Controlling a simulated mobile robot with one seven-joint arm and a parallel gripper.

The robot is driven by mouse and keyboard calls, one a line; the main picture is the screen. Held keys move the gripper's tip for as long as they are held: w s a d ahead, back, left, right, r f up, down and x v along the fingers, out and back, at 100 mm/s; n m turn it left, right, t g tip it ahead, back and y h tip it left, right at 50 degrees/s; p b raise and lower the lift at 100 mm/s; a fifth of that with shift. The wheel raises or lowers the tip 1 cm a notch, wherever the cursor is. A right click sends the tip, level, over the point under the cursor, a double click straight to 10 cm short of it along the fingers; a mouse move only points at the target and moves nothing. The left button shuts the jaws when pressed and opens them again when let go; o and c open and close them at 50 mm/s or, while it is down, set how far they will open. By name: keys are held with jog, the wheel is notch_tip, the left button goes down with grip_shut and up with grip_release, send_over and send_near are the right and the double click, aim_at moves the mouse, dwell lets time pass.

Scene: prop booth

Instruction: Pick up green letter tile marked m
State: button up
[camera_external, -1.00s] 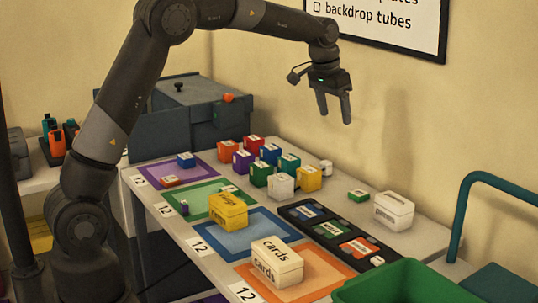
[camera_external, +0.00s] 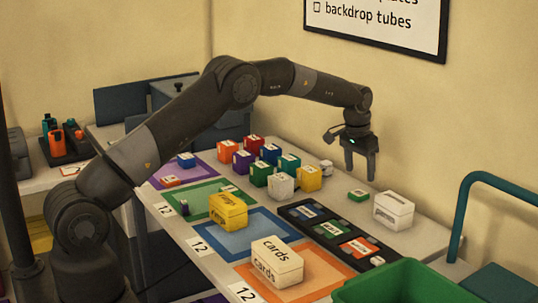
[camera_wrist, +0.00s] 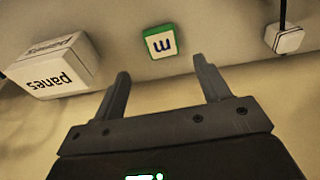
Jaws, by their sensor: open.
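The green letter tile (camera_external: 358,195) lies on the table between the block group and a white box. In the wrist view the tile (camera_wrist: 160,41) shows a white top with a dark letter that reads as m upside down. My gripper (camera_external: 362,179) is open and empty above the table, close over the tile in the external view. In the wrist view my gripper's fingers (camera_wrist: 163,82) point toward the tile, which sits beyond the fingertips and roughly between them. The tile is apart from both fingers.
A white box marked "panes" (camera_wrist: 52,68) stands beside the tile; it also shows in the external view (camera_external: 393,210). A small white object (camera_external: 326,168) sits on the other side. Several coloured blocks (camera_external: 268,165) stand nearby. The wall is close behind.

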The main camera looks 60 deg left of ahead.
aim_at(359, 192)
jog(key=f, duration=0.7)
jog(key=shift+w+a, duration=0.2)
jog(key=shift+w, duration=0.15)
jog(key=shift+c, duration=0.2)
jog(key=c, duration=1)
